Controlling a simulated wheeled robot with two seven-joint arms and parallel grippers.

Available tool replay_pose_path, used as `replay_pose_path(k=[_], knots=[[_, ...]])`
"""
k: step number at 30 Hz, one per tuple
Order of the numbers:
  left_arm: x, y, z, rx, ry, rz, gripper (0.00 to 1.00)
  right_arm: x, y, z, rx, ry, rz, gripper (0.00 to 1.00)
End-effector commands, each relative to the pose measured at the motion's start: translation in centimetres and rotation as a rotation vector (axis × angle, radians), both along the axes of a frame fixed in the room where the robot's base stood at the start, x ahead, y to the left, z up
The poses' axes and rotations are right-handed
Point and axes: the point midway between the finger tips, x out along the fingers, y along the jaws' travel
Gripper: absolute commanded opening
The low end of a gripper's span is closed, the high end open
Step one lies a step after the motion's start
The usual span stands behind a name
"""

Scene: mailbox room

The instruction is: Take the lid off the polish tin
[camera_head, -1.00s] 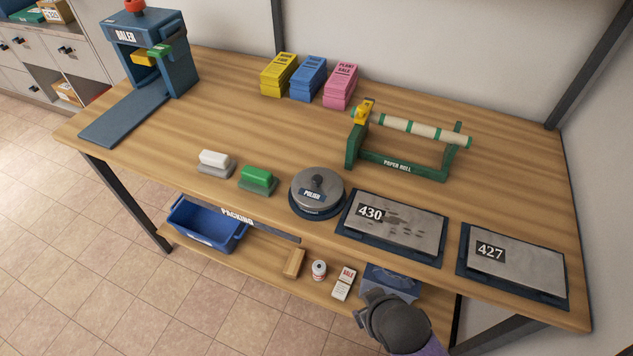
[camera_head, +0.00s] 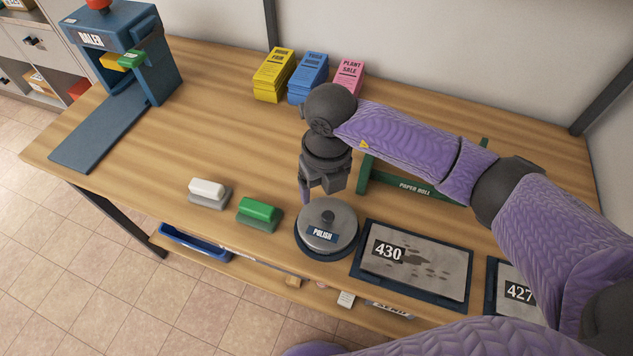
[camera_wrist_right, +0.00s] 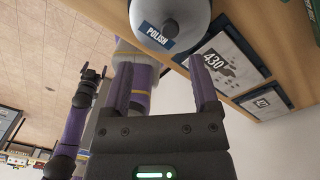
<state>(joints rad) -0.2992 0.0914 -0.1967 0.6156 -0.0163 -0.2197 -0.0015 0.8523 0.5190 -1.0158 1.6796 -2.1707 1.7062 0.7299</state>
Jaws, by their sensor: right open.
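The polish tin (camera_head: 343,246) is round, with a grey lid (camera_head: 312,222) on it and a dark knob (camera_head: 327,215) in the lid's middle. It stands near the table's front edge, and its label faces front. My right gripper (camera_head: 320,192) is at the tin's back-left side, fingers down, apart from the knob. In the right wrist view, my right gripper (camera_wrist_right: 165,65) has its fingers spread with nothing between them, and the tin (camera_wrist_right: 160,28) shows beyond the tips. A small dark gripper on my left arm (camera_wrist_right: 93,72) shows there at left; its jaw state is unclear.
A green block (camera_head: 258,211) and a white block (camera_head: 207,189) lie left of the tin. Plate 430 (camera_head: 430,275) is close on its right, then plate 427 (camera_head: 508,310). The paper roll stand (camera_head: 405,183) is behind, partly covered by my right arm. The table's left middle is clear.

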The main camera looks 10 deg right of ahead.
Motion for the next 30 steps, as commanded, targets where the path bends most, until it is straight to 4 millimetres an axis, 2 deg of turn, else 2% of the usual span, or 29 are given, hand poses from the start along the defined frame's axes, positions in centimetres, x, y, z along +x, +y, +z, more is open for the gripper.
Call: replay_pose_path(k=[3, 15, 18, 23, 24, 30], knots=[[-0.3, 0.0, -0.5, 0.000, 0.000, 0.000, 1.00, -0.2, -0.9, -1.8, -0.047, 0.002, -0.012, 0.77], [-0.3, 0.0, -2.2, 0.001, 0.007, 0.000, 1.00, 0.6, -1.0, -9.2, -0.040, 0.005, -0.008, 0.77], [-0.3, 0.0, -2.3, 0.000, 0.008, 0.000, 1.00, 0.6, -1.1, -9.9, -0.039, 0.003, -0.007, 0.77], [-0.3, 0.0, -2.2, 0.001, 0.008, 0.000, 1.00, 0.6, -1.1, -9.8, -0.039, 0.001, -0.007, 0.77], [-0.3, 0.0, -2.2, 0.001, 0.008, 0.000, 1.00, 0.6, -1.1, -9.8, -0.039, 0.001, -0.007, 0.75], [-0.3, 0.0, -2.2, 0.001, 0.008, 0.000, 1.00, 0.6, -1.0, -9.8, -0.038, 0.001, -0.007, 0.33]])
